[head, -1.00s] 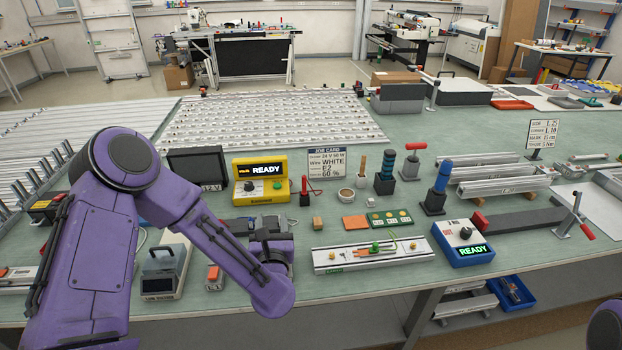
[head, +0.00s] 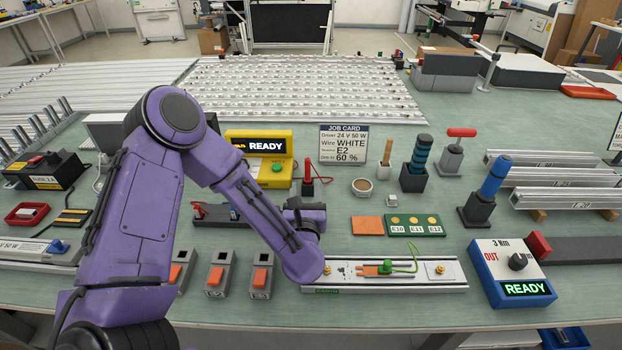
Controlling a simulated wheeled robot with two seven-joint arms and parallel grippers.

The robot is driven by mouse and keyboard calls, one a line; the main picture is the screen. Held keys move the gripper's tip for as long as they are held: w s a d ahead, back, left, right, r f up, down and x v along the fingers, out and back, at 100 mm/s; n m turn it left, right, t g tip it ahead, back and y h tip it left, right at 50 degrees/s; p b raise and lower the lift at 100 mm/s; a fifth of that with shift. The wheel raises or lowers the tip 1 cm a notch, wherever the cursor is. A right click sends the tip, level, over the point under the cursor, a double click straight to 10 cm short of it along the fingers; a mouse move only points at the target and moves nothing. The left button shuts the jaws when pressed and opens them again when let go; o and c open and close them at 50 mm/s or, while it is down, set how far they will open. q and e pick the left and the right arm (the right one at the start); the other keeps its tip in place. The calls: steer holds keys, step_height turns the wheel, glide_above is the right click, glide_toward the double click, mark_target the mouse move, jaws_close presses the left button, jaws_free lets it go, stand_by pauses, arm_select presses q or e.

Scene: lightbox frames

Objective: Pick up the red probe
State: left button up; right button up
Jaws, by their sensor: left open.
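The red probe (head: 308,176) stands upright in a small dark holder, just right of the yellow tester (head: 258,156) that reads READY. A thin cable shows beside the probe. My left gripper (head: 304,207) is in front of the probe, a little nearer to me, and looks apart from it. It is open; its fingertips are largely hidden behind my own purple wrist, and I see nothing held in it. My right gripper is not in view.
A job card (head: 343,144) stands behind and right of the probe.

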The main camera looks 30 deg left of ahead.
mark_target(308, 169)
arm_select(q)
steer(key=p+x, duration=0.2)
steer(key=x, duration=0.3)
steer(key=p+x, duration=0.3)
steer(key=x, duration=0.2)
steer(key=shift+w+a+f, duration=0.2)
steer(key=shift+w, duration=0.05)
steer(key=shift+w+a+f, duration=0.1)
steer(key=shift+w+f, duration=0.05)
steer(key=shift+w, duration=0.05)
steer(key=shift+s, duration=0.1)
jaws_close()
